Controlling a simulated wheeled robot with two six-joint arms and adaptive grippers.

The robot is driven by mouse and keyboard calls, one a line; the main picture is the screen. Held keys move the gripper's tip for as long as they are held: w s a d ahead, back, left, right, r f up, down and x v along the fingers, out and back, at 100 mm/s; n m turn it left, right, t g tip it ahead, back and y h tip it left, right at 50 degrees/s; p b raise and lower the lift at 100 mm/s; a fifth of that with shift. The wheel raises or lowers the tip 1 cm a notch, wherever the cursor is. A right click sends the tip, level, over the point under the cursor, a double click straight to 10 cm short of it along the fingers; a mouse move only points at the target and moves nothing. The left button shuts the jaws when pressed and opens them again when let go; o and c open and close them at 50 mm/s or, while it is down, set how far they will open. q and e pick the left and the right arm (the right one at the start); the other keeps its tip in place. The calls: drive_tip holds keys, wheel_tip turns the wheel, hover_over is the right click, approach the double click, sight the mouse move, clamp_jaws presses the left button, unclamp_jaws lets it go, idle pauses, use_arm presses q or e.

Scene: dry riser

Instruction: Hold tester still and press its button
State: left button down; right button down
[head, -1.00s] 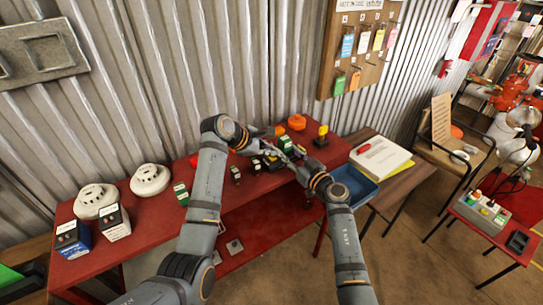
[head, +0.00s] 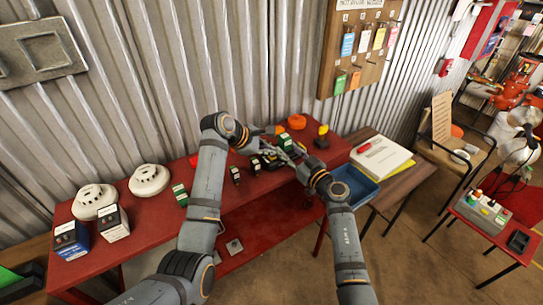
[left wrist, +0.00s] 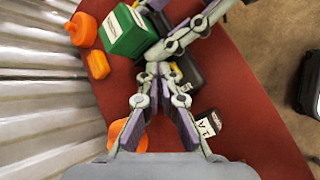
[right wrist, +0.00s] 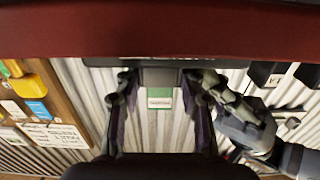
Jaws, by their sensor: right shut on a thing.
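The tester, taken to be the dark body with a bit of yellow (left wrist: 186,72), lies on the red table and is partly hidden by both grippers. In the right wrist view it seems to be the dark block (right wrist: 160,76) between the fingers. My right gripper (right wrist: 160,88) is shut on it, and its fingers reach in from the upper right in the left wrist view. My left gripper (left wrist: 157,70) has its fingertips together over the tester. I cannot tell whether they touch it, and the button is hidden.
A green box (left wrist: 122,32) stands close beside the grippers, with orange items (left wrist: 84,30) near it. Small devices (head: 235,174), white detectors (head: 149,179) and boxes (head: 113,222) stand left on the red table (head: 150,232). A blue tray (head: 352,186) is at the right.

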sight(270, 157)
use_arm(q)
drive_tip(key=shift+d+r, duration=0.4)
drive_tip(key=shift+r, duration=0.4)
use_arm(e)
drive_tip(key=shift+s+a+f, duration=0.15)
drive_tip(key=shift+a+f, duration=0.05)
use_arm(q)
drive_tip(key=shift+s+a, duration=0.1)
use_arm(e)
drive_tip(key=shift+d, duration=0.1)
use_arm(q)
drive_tip(key=shift+a+r, duration=0.1)
drive_tip(key=shift+r, duration=2.4)
use_arm(e)
drive_tip(key=c, duration=0.7)
unclamp_jaws()
drive_tip(key=shift+d, duration=0.1)
drive_tip(key=shift+c, duration=0.2)
